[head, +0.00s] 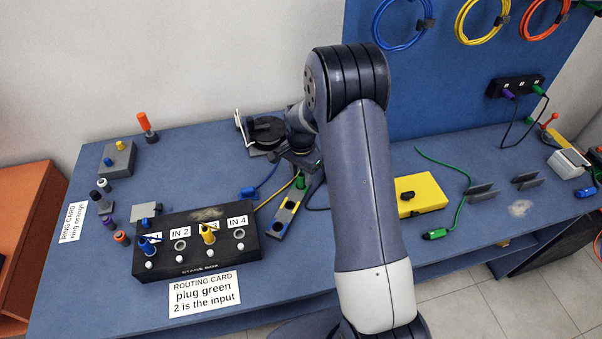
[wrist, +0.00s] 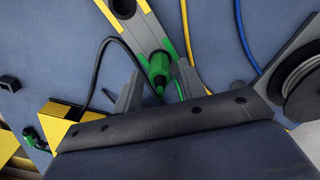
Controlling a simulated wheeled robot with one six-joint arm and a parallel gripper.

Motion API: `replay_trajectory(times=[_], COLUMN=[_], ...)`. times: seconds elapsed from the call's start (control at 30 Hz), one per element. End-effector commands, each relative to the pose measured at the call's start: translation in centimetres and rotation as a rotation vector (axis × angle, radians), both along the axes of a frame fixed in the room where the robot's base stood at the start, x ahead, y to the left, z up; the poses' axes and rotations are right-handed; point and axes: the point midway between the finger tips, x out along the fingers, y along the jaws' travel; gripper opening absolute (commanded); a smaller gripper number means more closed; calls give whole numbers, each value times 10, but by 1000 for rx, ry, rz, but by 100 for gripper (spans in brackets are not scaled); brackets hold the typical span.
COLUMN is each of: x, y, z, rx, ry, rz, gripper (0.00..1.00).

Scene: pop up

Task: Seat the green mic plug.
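A green plug (wrist: 160,72) sits in a grey holder strip with yellow and green marks (wrist: 143,22); it also shows in the head view (head: 300,183), partly hidden by my arm. My gripper (wrist: 159,88) is open, with one finger on each side of this plug and gaps visible. The black stage box (head: 195,244) has a blue plug (head: 148,246) at its left input and a yellow plug (head: 208,234) at the third. The IN 2 socket (head: 180,245) and IN 4 socket (head: 239,233) are empty. The routing card (head: 205,294) reads "plug green, 2 is the input".
A second green connector (head: 435,234) on a green cable lies right of my arm, near a yellow box (head: 420,194). A cable reel (wrist: 305,83) stands close to my gripper. Yellow and blue cables (wrist: 242,35) run beside the holder. Small knobs and rings stand at the left.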

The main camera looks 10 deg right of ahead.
Motion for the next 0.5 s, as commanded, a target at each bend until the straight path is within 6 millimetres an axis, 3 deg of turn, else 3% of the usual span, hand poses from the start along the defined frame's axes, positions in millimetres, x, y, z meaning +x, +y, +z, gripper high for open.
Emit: replay_trajectory(times=[0.33, 0.5], x=[0, 1], y=[0, 0], z=[2, 22], rx=[0, 1], ry=[-1, -6], rz=[0, 0], gripper=[45, 45])
